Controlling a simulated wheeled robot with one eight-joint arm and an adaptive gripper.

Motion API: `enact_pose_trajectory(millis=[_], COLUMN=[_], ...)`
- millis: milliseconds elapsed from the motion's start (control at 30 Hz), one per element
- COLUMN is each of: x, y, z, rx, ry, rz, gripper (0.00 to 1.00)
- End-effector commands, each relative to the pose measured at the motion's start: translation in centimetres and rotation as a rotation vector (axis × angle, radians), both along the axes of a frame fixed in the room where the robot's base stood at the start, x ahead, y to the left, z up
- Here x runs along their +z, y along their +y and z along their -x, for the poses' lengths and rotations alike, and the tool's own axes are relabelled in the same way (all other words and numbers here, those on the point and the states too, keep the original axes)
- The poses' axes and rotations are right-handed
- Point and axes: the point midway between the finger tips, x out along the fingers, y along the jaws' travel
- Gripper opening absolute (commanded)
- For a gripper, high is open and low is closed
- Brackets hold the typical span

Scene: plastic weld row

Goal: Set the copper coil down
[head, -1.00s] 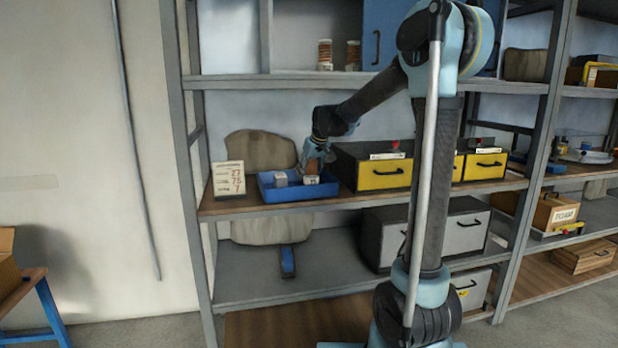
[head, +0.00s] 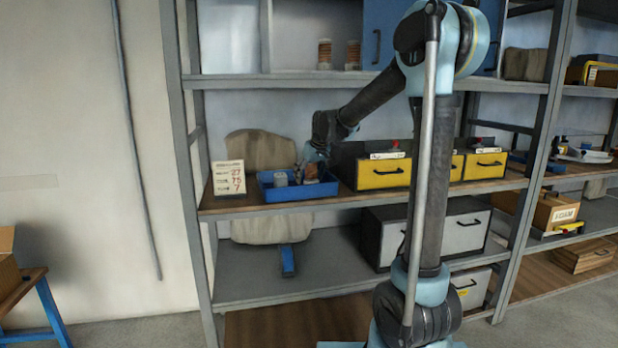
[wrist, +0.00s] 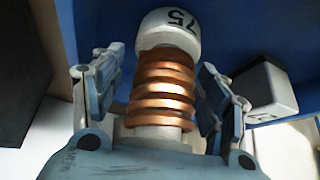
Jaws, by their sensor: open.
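The copper coil (wrist: 162,90) has copper-coloured rings and a white end cap marked 75. In the head view the coil (head: 311,172) is at the right part of the blue tray (head: 290,193), partly hidden by my gripper (head: 314,158). In the wrist view my gripper (wrist: 163,92) is open, with one finger on each side of the coil and narrow gaps showing between. The coil's underside and its contact with the tray floor are hidden.
A grey-white block (head: 281,179) sits left of the coil in the tray; the block (wrist: 264,90) also shows in the wrist view. A yellow-fronted drawer box (head: 383,173) stands close on the right.

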Motion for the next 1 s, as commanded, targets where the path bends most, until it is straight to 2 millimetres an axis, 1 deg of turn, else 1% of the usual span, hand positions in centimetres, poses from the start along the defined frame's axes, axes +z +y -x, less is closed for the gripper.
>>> enact_pose_trajectory(millis=[167,600,733,867,967,1000], x=[0.8,5.8,6.5,6.7,6.5,6.4], y=[-0.2,-1.7,-1.9,-2.0,-2.7,-3.2], z=[0.3,2.8,3.1,3.3,4.0,4.6], rx=[0.000,0.000,0.000,-0.001,-0.010,-0.017], ry=[0.000,0.000,0.000,0.001,0.006,0.010], rz=[0.000,0.000,0.000,0.000,0.002,0.004], gripper=[0.68,0.68,0.68,0.68,0.68,0.68])
